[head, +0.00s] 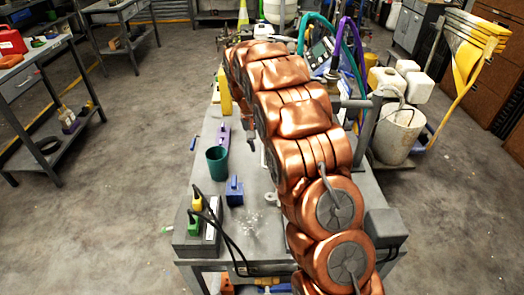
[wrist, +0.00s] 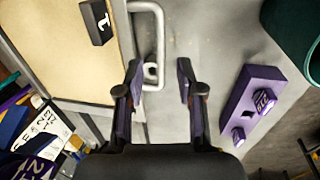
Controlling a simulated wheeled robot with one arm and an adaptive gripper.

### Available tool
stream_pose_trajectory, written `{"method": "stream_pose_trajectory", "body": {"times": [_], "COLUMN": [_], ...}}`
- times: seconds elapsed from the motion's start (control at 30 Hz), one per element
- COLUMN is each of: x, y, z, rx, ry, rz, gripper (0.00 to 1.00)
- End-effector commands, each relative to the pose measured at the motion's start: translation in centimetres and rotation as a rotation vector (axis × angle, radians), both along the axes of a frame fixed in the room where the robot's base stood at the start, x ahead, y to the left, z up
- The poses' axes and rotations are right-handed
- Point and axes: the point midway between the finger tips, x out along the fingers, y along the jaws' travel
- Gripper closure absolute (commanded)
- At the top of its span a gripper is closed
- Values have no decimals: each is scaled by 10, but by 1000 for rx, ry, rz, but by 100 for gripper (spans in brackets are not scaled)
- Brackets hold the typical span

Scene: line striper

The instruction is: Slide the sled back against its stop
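In the wrist view my gripper (wrist: 160,84) is open, its two dark fingers with purple sides spread apart. A pale grey bent bar handle (wrist: 160,45) reaches down between the fingertips, nearer the left finger; I cannot tell whether they touch. The handle runs beside the grey edge of a flat tan panel (wrist: 65,50), which carries a dark block (wrist: 97,20) marked with a white figure. This panel and handle may be the sled, but I cannot tell for sure. No stop can be made out. In the head view my copper arm hides the gripper and handle.
The grey bench (head: 260,228) bears a green cup (head: 217,163), a blue block (head: 234,190), a purple block (head: 223,138) and a yellow bottle (head: 224,92). A box with cables (head: 197,235) sits at its near left corner.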

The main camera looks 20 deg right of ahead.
Motion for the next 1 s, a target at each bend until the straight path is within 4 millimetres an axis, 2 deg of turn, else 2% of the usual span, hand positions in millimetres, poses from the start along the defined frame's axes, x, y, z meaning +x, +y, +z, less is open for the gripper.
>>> {"method": "stream_pose_trajectory", "body": {"times": [0.3, 0.6, 0.93, 1.0], "x": [-3, -3, -3, -3], "y": [-7, -8, -8, -8], "z": [-38, -42, -41, -41], "rx": [0, 0, 0, 0], "ry": [-2, -3, -3, -3], "rz": [0, 1, 1, 1], "gripper": [63, 64, 98, 100]}}
